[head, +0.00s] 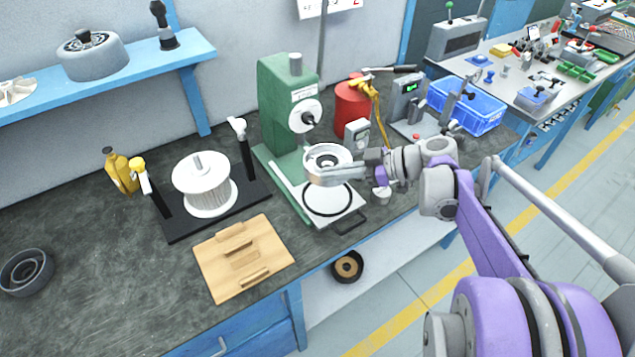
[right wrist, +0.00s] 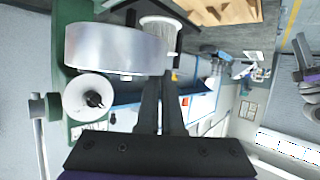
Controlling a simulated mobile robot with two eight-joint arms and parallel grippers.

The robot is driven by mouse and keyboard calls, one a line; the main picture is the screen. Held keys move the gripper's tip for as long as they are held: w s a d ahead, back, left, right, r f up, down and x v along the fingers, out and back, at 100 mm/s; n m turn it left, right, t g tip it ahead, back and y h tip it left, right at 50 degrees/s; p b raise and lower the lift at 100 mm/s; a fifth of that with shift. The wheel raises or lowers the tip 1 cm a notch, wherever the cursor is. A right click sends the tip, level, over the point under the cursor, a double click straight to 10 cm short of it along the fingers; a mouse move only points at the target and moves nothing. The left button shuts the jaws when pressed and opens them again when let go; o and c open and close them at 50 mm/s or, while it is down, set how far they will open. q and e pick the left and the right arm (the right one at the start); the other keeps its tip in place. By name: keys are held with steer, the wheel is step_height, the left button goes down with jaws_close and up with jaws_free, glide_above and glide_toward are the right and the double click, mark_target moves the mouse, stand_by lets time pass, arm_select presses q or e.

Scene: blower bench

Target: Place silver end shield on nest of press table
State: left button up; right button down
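The silver end shield (head: 324,157) is a round metal cup in the head view, held over the press table. My right gripper (head: 362,165) reaches in from the right and appears shut on the shield's rim. In the right wrist view the dark fingers (right wrist: 161,85) meet the right end of the shield (right wrist: 110,50). The white press table (head: 345,217) has a black ring, the nest (head: 328,213), on it. The shield looks apart from and above the nest, toward its back. The exact finger contact is partly hidden. My left gripper is not in view.
The green press (head: 280,100) with its white handwheel (head: 306,116) stands close behind the shield. A white finned rotor (head: 205,185) on a black stand and a wooden board (head: 243,262) lie left. A red can (head: 352,108) and blue crate (head: 470,107) stand behind right.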

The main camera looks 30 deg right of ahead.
steer(key=f, duration=0.2)
steer(key=f+b, duration=0.1)
steer(key=f, duration=0.2)
steer(key=shift+s+f, duration=0.2)
steer(key=shift+f, duration=0.05)
step_height(320, 180, down, 4)
steer(key=shift+w+f+b, duration=0.1)
steer(key=shift+f+b, duration=0.05)
steer(key=shift+b, duration=0.3)
steer(key=c, duration=1.1)
jaws_free()
